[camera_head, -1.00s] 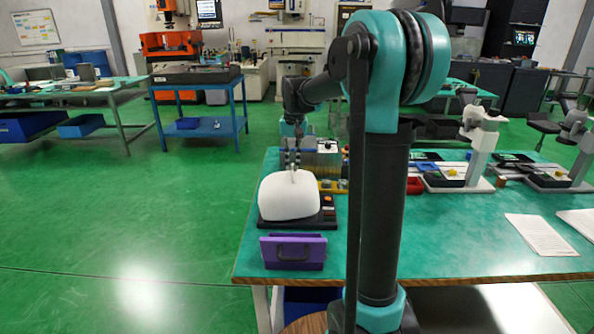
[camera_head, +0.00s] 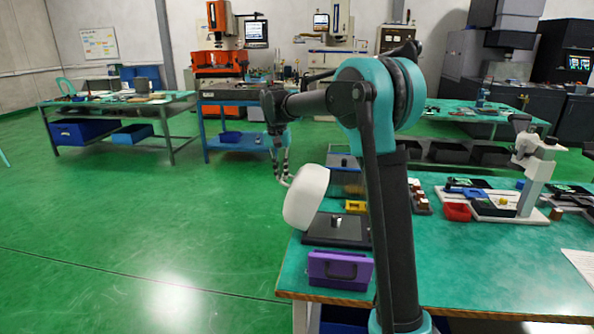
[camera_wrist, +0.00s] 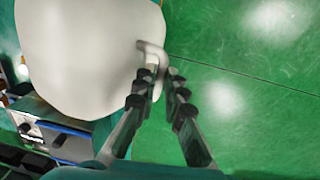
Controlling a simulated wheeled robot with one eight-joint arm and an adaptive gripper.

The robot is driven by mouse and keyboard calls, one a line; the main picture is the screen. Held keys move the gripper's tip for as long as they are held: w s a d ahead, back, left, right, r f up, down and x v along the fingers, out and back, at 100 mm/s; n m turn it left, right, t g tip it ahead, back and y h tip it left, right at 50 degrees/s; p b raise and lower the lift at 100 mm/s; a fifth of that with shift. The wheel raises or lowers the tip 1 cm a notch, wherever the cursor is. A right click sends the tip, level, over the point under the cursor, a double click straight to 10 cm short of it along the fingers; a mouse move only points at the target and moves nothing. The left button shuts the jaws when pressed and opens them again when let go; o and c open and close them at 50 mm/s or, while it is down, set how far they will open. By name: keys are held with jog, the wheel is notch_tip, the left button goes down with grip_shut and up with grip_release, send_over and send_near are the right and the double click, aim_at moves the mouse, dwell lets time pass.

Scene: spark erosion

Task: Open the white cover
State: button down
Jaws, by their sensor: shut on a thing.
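The white cover (camera_head: 306,197) is a rounded shell, tilted and lifted off the black base (camera_head: 338,229) at the table's left edge. In the wrist view the cover (camera_wrist: 85,50) fills the upper left. A small handle (camera_wrist: 153,52) stands out from the cover's edge. My gripper (camera_head: 286,181) is at the cover's upper left side, beyond the table edge. In the wrist view my gripper (camera_wrist: 166,78) has its fingertips close together at the handle and is shut on it. Whether a hinge still joins cover and base cannot be told.
A purple box (camera_head: 340,270) stands in front of the base. A yellow tray (camera_head: 355,206) and a red tray (camera_head: 457,211) lie farther back on the green table (camera_head: 470,275). Left of the table is open green floor (camera_head: 170,230).

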jog(key=w+a+f+g+h, duration=0.1)
jog(key=a+f+h, duration=0.3)
jog(key=a, duration=0.3)
jog(key=shift+w+f+h, duration=0.25)
jog(key=shift+f+h, duration=0.05)
jog(key=shift+f, duration=0.55)
jog(key=shift+a, duration=0.1)
jog(key=c, duration=1.6)
grip_release()
jog(key=v, duration=1.2)
jog(key=shift+a, duration=0.1)
